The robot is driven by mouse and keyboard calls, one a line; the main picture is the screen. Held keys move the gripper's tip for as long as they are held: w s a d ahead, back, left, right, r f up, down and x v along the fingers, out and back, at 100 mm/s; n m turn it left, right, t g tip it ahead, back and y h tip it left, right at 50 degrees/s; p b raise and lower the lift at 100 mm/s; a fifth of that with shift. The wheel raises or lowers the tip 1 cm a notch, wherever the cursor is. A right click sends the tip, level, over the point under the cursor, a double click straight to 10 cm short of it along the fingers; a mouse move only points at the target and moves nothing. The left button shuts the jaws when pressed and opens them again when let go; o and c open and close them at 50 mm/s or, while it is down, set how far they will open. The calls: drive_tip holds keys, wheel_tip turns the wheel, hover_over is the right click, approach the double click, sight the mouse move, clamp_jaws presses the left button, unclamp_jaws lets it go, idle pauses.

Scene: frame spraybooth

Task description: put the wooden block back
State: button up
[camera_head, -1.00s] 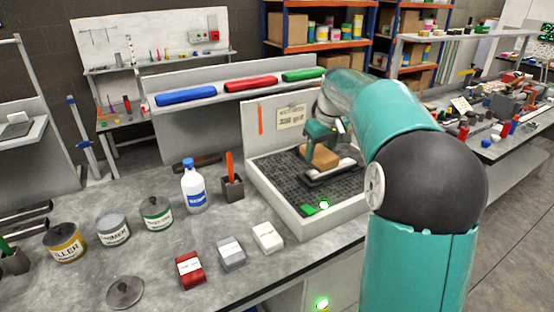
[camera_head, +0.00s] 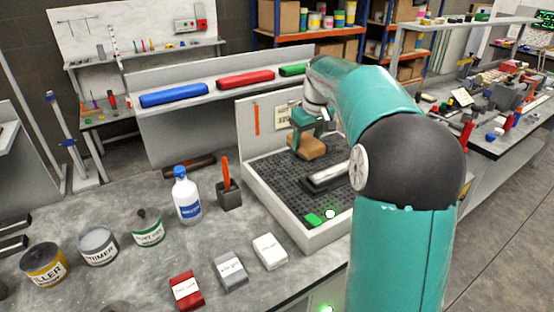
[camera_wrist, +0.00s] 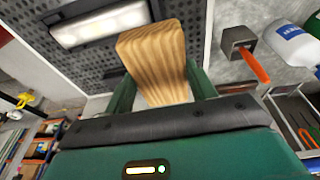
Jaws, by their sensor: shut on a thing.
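The wooden block (camera_head: 307,146) is light brown and shows between the fingers of my gripper (camera_head: 306,133) in the head view, over the back part of the black perforated tray (camera_head: 262,171). In the wrist view the wooden block (camera_wrist: 154,60) shows its wood grain and sits between the two green fingers of my gripper (camera_wrist: 155,85), which is shut on it. A grey and black tool with a pale bar (camera_head: 327,178) lies on the grid to the right of the block. I cannot tell whether the block touches the grid.
The tray has a raised white rim (camera_head: 290,222) and a back panel. A blue-capped bottle (camera_head: 188,197) and a dark holder with an orange-handled tool (camera_head: 229,193) stand left of it. Cans and small boxes, including a white one (camera_head: 270,251), stand on the grey bench.

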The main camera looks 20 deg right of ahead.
drive_tip(key=w+a+f, duration=0.1)
drive_tip(key=w+f, duration=0.1)
drive_tip(key=w, duration=0.1)
drive_tip(key=w+a+f, duration=0.1)
drive_tip(key=w+f, duration=0.2)
drive_tip(key=w, duration=0.1)
drive_tip(key=w+a+f, duration=0.1)
drive_tip(key=w+f, duration=0.2)
drive_tip(key=w, duration=0.1)
drive_tip(key=shift+a+f, duration=0.15)
drive_tip(key=shift+a, duration=0.05)
drive_tip(key=shift+w+a+f, duration=0.1)
drive_tip(key=shift+w+f, duration=0.25)
drive_tip(key=shift+f, duration=0.2)
drive_tip(key=shift+s+x, duration=0.15)
drive_tip(key=shift+x, duration=0.65)
drive_tip(key=shift+s+x, duration=0.15)
drive_tip(key=shift+x, duration=0.65)
drive_tip(key=shift+f, duration=0.15)
drive_tip(key=o, duration=0.9)
